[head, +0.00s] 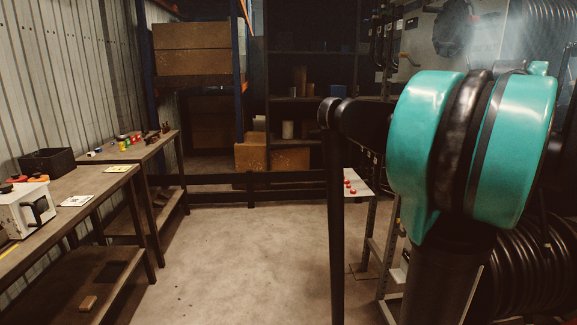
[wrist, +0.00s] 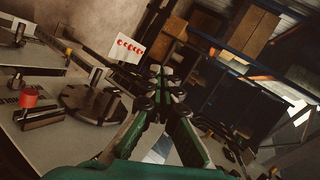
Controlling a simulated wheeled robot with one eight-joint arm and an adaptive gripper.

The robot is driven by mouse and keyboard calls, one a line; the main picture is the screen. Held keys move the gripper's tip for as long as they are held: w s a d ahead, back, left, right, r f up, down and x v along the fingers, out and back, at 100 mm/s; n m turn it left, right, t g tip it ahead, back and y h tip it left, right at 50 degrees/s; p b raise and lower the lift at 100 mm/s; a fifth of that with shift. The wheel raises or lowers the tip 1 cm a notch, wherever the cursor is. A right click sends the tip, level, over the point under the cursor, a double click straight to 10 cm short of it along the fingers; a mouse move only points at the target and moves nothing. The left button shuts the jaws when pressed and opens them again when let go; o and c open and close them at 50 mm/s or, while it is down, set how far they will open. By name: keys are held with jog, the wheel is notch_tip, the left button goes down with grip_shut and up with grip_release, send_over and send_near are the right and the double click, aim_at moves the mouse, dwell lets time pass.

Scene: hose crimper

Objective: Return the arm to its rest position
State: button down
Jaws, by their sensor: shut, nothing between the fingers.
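My arm, with teal and black joint covers (head: 425,140), stands raised at the right of the head view. A thin black link hangs down on its left side. My gripper (wrist: 162,78) shows in the middle of the wrist view, its green and black fingers closed together at the tips with nothing between them. It is in free air, apart from the things around it. I cannot make out the gripper in the head view.
Workbenches (head: 130,157) run along the left wall, with a black bin (head: 46,161) and a white box (head: 27,207). Shelving with cardboard boxes (head: 190,62) stands at the back. The middle floor (head: 240,260) is clear. Coiled hoses (head: 530,270) are at right. The wrist view shows a red cylinder (wrist: 29,97).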

jog(key=s+a+f+n+g, duration=0.25)
jog(key=a+f, duration=0.55)
jog(key=f, duration=0.5)
jog(key=s+a+f+n+g, duration=0.25)
jog(key=a+f, duration=0.45)
jog(key=f, duration=0.5)
jog(key=s+a+f+n+g+h, duration=0.1)
jog(key=s+a+f+n+h, duration=0.1)
jog(key=s+f, duration=0.6)
jog(key=s+a+f+n+g+h, duration=0.1)
jog(key=s+a+f+n, duration=0.3)
jog(key=s+f, duration=0.4)
notch_tip(320, 180, down, 6)
jog(key=shift+s+a+f+h, duration=0.2)
jog(key=shift+s+a+h, duration=0.3)
jog(key=shift+h, duration=0.4)
jog(key=shift+w+a, duration=0.1)
jog(key=shift+w, duration=0.05)
